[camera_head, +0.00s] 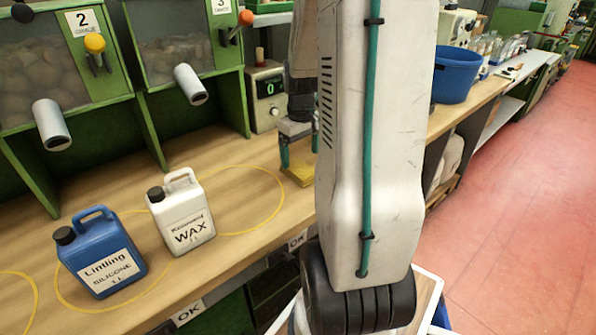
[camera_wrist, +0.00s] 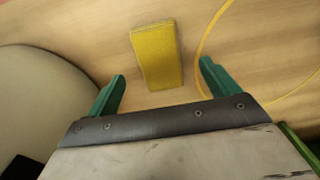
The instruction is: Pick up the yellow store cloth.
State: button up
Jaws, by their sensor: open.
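The yellow store cloth (camera_wrist: 157,57) lies on the wooden bench, a folded block shape, in the wrist view just beyond and between my fingertips. In the head view the cloth (camera_head: 301,174) shows under my gripper, partly hidden by my arm. My gripper (camera_wrist: 162,82) is open, with its two green fingers apart and nothing between them. In the head view my gripper (camera_head: 297,150) points down at the bench beside the cloth; I cannot tell its exact height there.
A white wax jug (camera_head: 182,215) and a blue silicone jug (camera_head: 98,258) stand on the bench (camera_head: 225,165) to the left. Green bins (camera_head: 70,60) with spouts line the back. A blue bucket (camera_head: 455,75) is at the right.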

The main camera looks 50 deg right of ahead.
aim_at(300, 169)
notch_tip(300, 169, down, 5)
jog(key=shift+w+d+f, duration=0.1)
jog(key=shift+w+d, duration=0.05)
jog(key=c, duration=1.1)
jog(key=shift+o, duration=0.2)
